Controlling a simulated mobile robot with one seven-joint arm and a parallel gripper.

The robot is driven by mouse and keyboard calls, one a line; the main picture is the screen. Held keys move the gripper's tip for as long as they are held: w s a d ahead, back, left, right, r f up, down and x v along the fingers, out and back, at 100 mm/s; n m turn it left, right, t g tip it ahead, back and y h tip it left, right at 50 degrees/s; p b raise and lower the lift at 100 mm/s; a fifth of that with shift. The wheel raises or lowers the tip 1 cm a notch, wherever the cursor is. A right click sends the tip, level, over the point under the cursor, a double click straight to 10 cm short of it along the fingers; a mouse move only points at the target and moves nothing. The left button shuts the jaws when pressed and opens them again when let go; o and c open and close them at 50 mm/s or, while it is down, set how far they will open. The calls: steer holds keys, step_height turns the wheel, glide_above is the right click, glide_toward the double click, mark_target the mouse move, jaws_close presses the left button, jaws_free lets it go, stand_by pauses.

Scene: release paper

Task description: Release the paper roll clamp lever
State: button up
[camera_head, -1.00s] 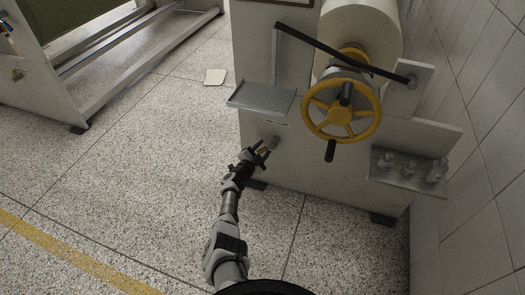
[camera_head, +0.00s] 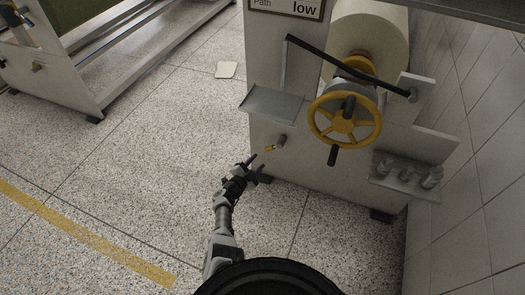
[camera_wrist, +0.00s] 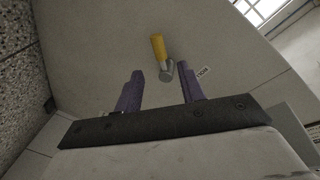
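A small lever with a yellow handle (camera_head: 269,148) and a grey round pivot (camera_head: 281,140) sticks out low on the machine's front panel, below the small grey shelf. In the wrist view the yellow handle (camera_wrist: 158,47) points up from the grey pivot (camera_wrist: 167,71), beyond the fingertips and roughly in line with the gap between them. My gripper (camera_head: 258,168) is open and empty, below the lever and apart from it. In the wrist view my gripper's (camera_wrist: 160,88) two purple fingers are spread wide. The large paper roll (camera_head: 368,45) sits at the machine's upper right.
A yellow handwheel (camera_head: 344,119) and a black bar (camera_head: 345,66) are in front of the roll. A grey shelf (camera_head: 272,104) juts out above the lever. A side bracket (camera_head: 408,176) holds metal parts. A tiled wall (camera_head: 480,150) stands right; open floor (camera_head: 130,170) lies left.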

steer(key=shift+p+v, duration=0.6)
steer(key=shift+v, duration=0.9)
